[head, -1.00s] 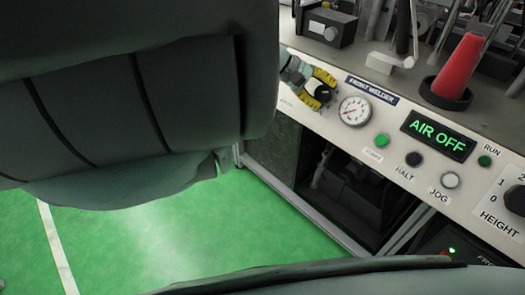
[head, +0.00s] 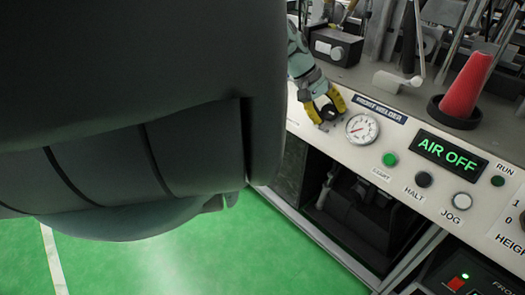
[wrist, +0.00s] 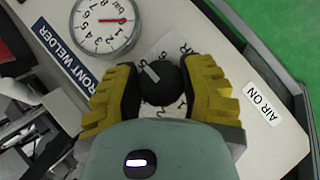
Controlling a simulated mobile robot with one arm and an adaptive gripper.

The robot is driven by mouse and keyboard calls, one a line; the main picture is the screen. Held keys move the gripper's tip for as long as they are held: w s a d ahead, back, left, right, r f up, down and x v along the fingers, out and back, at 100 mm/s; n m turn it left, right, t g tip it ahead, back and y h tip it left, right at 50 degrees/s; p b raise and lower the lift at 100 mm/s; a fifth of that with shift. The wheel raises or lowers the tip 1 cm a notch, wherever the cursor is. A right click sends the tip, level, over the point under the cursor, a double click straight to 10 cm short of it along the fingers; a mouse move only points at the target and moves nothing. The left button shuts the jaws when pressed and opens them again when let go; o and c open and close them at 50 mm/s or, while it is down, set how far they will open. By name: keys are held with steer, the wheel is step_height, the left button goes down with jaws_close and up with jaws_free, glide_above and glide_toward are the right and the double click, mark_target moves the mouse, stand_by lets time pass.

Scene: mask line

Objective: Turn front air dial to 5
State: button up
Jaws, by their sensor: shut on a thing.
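The front air dial is a black round knob with a grey pointer mark in the wrist view (wrist: 163,82), set on the white panel with printed numbers around it, mostly covered. It shows small and dark in the head view (head: 326,108). My gripper (wrist: 161,86) has its yellow fingers shut on the knob's two sides; the gripper also shows in the head view (head: 323,106). A round pressure gauge (head: 362,128) with a red needle sits just right of the dial; it also shows at the wrist view's upper left (wrist: 105,24).
The panel carries a "FRONT WELDER" label (head: 381,107), a green start button (head: 390,160), halt (head: 424,179) and jog (head: 462,201) buttons, and an "AIR OFF" display (head: 449,152). A red cone (head: 466,84) stands behind. Green floor (head: 170,260) is open at lower left.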

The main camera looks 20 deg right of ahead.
steer(key=shift+f, duration=0.15)
steer(key=o, duration=1.2)
steer(key=v, duration=1.2)
steer(key=shift+w+a, duration=0.1)
